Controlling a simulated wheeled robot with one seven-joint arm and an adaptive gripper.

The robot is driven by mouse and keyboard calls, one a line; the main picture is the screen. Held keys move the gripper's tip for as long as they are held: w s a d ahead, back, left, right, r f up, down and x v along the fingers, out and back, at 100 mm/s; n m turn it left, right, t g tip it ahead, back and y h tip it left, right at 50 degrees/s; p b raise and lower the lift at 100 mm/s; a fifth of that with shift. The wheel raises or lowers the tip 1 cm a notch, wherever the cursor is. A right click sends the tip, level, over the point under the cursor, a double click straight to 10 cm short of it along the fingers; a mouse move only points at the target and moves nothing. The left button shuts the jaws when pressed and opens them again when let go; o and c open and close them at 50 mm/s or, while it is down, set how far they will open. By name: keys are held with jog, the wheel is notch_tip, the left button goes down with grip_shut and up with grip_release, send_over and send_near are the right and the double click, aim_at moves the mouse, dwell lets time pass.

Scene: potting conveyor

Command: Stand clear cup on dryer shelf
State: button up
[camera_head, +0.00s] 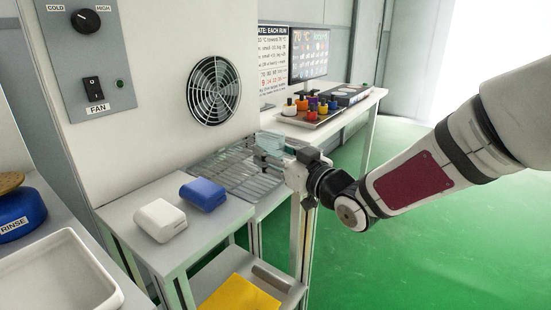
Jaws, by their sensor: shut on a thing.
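My gripper (264,157) is at the right side of the wire dryer shelf (222,174), at about rack height, its fingers pointing left over the shelf's right part. It is shut on the clear cup (269,143), whose see-through outline is faint and partly hidden by the fingers. I cannot tell whether the cup touches the wires or whether it is upright. The shelf sits below the round fan grille (214,91) on the dryer's pale front.
A white case (160,220) and a blue case (203,194) stand on the bench left of the shelf. A tray of colourful bottles (310,112) is on the table behind. A fan panel (88,60), white basin (55,278) and blue rinse tub (20,213) are at left. The shelf's left part looks clear.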

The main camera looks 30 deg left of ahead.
jog(key=shift+f, duration=0.2)
jog(key=o, duration=1.2)
jog(key=shift+d+r, duration=0.15)
jog(key=p+v, duration=0.2)
jog(key=v, duration=0.9)
jog(key=shift+s+d, duration=0.15)
jog(key=shift+d, duration=0.2)
